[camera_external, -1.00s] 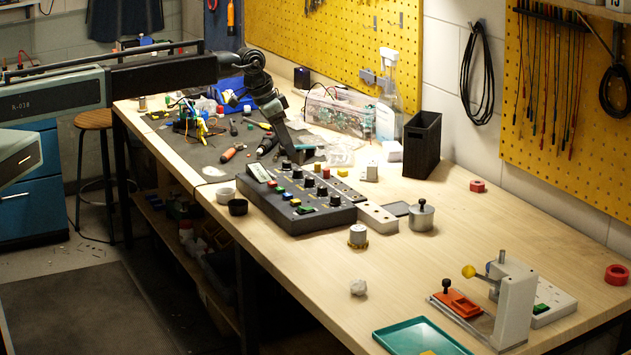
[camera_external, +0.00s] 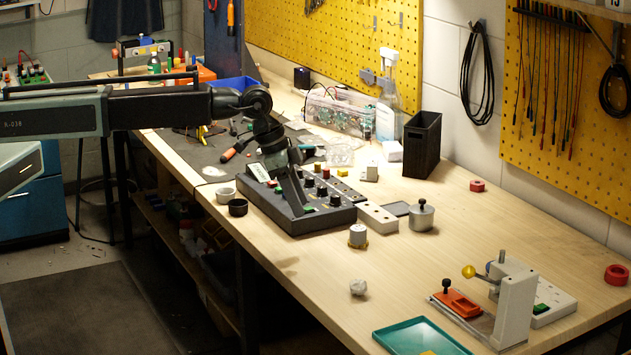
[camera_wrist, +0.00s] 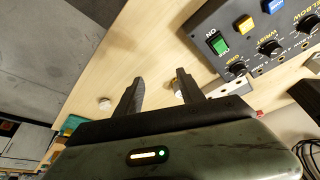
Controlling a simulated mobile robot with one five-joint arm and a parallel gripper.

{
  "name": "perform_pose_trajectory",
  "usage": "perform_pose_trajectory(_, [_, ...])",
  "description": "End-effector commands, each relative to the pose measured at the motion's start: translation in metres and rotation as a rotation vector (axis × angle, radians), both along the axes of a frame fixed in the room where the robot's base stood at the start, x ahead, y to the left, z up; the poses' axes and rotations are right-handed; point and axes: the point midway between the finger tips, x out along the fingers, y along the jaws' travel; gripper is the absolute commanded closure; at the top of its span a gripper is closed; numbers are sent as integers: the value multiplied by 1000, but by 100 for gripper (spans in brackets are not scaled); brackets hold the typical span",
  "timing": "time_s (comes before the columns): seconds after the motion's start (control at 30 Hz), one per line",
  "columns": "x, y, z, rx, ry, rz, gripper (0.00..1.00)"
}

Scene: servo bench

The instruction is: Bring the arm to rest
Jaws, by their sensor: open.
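My arm reaches in from the left in the external view and bends down at its joint. My gripper (camera_external: 299,208) hangs in front of the dark control box (camera_external: 325,217) and hides part of its top. In the wrist view my gripper (camera_wrist: 160,82) has its two black fingers well apart with nothing held between them. The control box (camera_wrist: 290,22) fills the upper right there, with a green switch (camera_wrist: 217,43), a yellow button (camera_wrist: 245,24), a blue button (camera_wrist: 272,5) and black knobs. I cannot tell the exact gap between gripper and box.
A black bin (camera_external: 421,147), a metal weight (camera_external: 422,217), a small metal cylinder (camera_external: 357,236) and a crumpled ball (camera_external: 357,287) stand to the right. A lever fixture (camera_external: 515,305) and teal tray (camera_external: 420,338) are at the front right.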

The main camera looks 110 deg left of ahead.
Motion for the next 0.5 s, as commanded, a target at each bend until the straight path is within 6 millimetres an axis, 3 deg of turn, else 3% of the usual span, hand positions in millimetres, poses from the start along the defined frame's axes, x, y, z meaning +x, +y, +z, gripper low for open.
perform_pose_trajectory(0.03, [-7,-51,-9,-4,14,-54,54])
perform_pose_trajectory(0.1, [-17,-113,-16,-9,38,-118,54])
perform_pose_trajectory(0.17, [-33,-163,-22,-13,65,-171,54])
perform_pose_trajectory(0.2, [-48,-195,-26,-16,86,-203,54])
perform_pose_trajectory(0.3, [-96,-265,-36,-22,148,-272,54])
perform_pose_trajectory(0.4, [-153,-308,-43,-24,220,-304,54])
perform_pose_trajectory(0.5, [-200,-311,-43,-29,290,-272,54])
